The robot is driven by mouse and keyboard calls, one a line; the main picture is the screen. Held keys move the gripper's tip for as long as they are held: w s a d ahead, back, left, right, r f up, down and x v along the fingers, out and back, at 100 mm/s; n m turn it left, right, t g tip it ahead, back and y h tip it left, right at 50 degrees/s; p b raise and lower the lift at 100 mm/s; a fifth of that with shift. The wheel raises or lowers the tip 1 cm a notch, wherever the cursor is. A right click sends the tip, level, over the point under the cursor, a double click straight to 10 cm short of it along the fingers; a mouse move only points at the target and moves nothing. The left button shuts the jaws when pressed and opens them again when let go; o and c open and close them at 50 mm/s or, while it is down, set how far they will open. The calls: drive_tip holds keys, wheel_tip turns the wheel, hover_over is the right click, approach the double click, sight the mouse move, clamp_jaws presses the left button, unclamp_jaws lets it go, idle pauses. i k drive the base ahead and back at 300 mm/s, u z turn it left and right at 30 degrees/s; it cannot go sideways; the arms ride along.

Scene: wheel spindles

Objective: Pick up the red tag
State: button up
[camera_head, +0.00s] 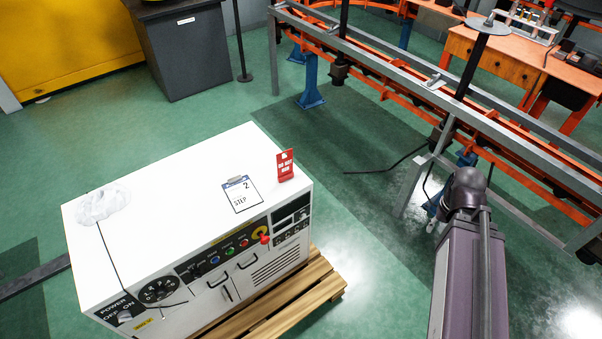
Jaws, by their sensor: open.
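The red tag (285,165) has white lettering and stands upright on the white cabinet's top, near its right end. The white cabinet (160,205) has a control panel on its front. My arm rises at the lower right, well to the right of the cabinet and apart from the tag.
A clipboard (241,194) reading "2 STEP" lies left of the tag. The cabinet stands on a wooden pallet (290,305). An orange and grey rail frame (440,90) runs behind my arm.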

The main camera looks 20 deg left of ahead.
sight(285, 167)
drive_tip(key=z, duration=0.15)
drive_tip(key=k, duration=1)
drive_tip(key=u, duration=1.3)
drive_tip(key=i, duration=1.05)
